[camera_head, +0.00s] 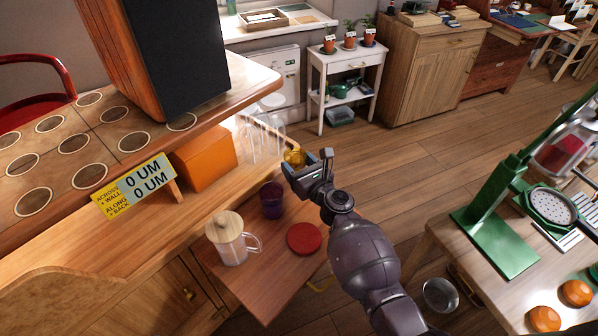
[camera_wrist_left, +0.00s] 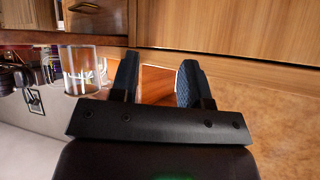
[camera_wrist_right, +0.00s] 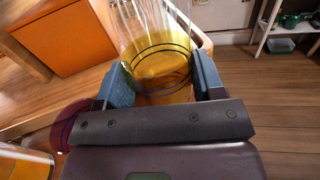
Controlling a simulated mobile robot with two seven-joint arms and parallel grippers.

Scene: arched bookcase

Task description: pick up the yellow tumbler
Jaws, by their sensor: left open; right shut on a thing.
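The yellow tumbler (camera_head: 294,157) is at the tips of my right gripper (camera_head: 306,169), by the front end of the bookcase ledge. In the right wrist view the tumbler (camera_wrist_right: 163,65) is see-through yellow with dark rings and sits between both fingers of the right gripper (camera_wrist_right: 160,85), which is shut on it. I cannot tell whether its base touches anything. My left gripper is out of the head view; in its own wrist view the left gripper (camera_wrist_left: 157,82) is open, with nothing clearly held between its fingers.
Clear glasses (camera_head: 263,135) stand just behind the tumbler, close to it. An orange box (camera_head: 203,160) is left of them. A purple tumbler (camera_head: 271,201), a lidded glass pitcher (camera_head: 229,243) and a red disc (camera_head: 304,239) are on the pull-out board. Open floor lies to the right.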

